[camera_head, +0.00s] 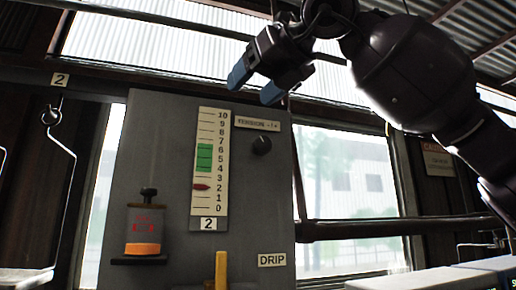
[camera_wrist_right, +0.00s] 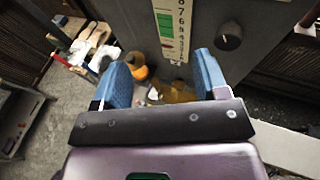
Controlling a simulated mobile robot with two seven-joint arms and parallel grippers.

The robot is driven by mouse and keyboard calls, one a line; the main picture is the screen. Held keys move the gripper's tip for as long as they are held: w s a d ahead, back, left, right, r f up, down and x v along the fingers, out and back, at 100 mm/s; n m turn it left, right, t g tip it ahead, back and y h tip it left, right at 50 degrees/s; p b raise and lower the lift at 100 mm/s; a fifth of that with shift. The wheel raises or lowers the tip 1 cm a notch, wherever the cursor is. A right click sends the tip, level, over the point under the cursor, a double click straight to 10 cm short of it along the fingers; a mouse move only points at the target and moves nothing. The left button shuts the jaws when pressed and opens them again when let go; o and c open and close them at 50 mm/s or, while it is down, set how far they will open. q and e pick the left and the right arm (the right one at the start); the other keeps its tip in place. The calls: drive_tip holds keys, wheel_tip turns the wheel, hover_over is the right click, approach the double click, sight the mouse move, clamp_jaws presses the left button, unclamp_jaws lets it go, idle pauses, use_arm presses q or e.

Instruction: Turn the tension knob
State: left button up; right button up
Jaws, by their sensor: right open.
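The tension knob (camera_head: 262,145) is a small black round knob on the grey panel (camera_head: 150,120), below a label reading "TENSION". It also shows in the right wrist view (camera_wrist_right: 229,37), beyond and to the right of the fingertips. A white scale (camera_head: 209,165) numbered 0 to 10 stands left of the knob. It has a green band around 5 to 6, and its red pointer (camera_head: 201,187) sits between 2 and 3. My right gripper (camera_head: 254,86) is open and empty, with blue fingertips, above the knob in the head view and apart from it. My left gripper is not in view.
An orange-based canister (camera_head: 144,232) sits on a small shelf at the panel's left. A yellow lever (camera_head: 221,270) stands at the bottom beside a "DRIP" label (camera_head: 272,260). A hanger hook (camera_head: 51,117) hangs at the left. A dark rail (camera_head: 360,228) crosses the window at the right.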

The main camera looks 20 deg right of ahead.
sight(265, 141)
drive_tip(key=shift+w+d+f+m+h, duration=0.9)
drive_tip(key=shift+w+d+m+h, duration=0.25)
drive_tip(key=shift+d+m+h, duration=1.75)
drive_tip(key=p+x, duration=0.2)
drive_tip(key=x, duration=0.7)
drive_tip(key=shift+r, duration=0.1)
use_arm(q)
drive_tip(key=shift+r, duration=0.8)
use_arm(e)
drive_tip(key=shift+w+a+f, duration=0.1)
drive_tip(key=shift+w+f, duration=0.25)
drive_tip(key=shift+w, duration=0.3)
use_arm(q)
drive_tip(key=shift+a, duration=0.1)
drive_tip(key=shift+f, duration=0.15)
use_arm(e)
drive_tip(key=c, duration=0.9)
